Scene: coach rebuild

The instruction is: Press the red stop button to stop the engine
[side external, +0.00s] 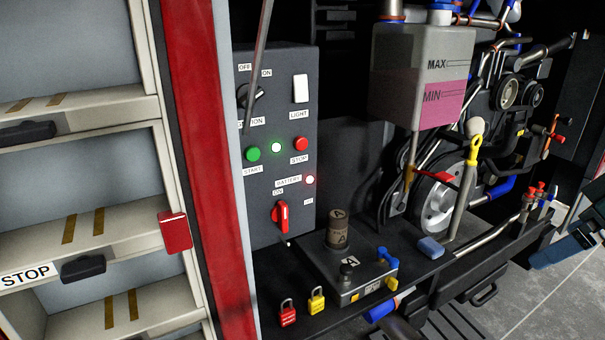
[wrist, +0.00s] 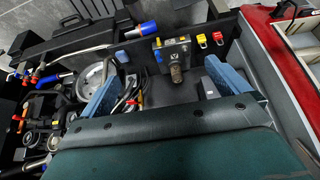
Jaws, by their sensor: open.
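The red stop button (side external: 300,143) sits on the dark control panel (side external: 262,122) in the side external view, above the word STOP. A green start button (side external: 253,154) is to its left, with a lit white lamp (side external: 276,147) between them. My gripper (wrist: 160,82) shows in the wrist view as two blue fingers, wide apart with nothing held between them. In the side external view, blue parts of my gripper show at the right edge, cut off by the frame and well away from the panel. I cannot make out the stop button in the wrist view.
The panel also has an ignition knob (side external: 248,97), a white light switch (side external: 300,88) and a red battery switch (side external: 281,216). A thin grey rod (side external: 258,60) crosses the panel's left part. The coolant tank (side external: 422,75) and engine parts stand right of the panel.

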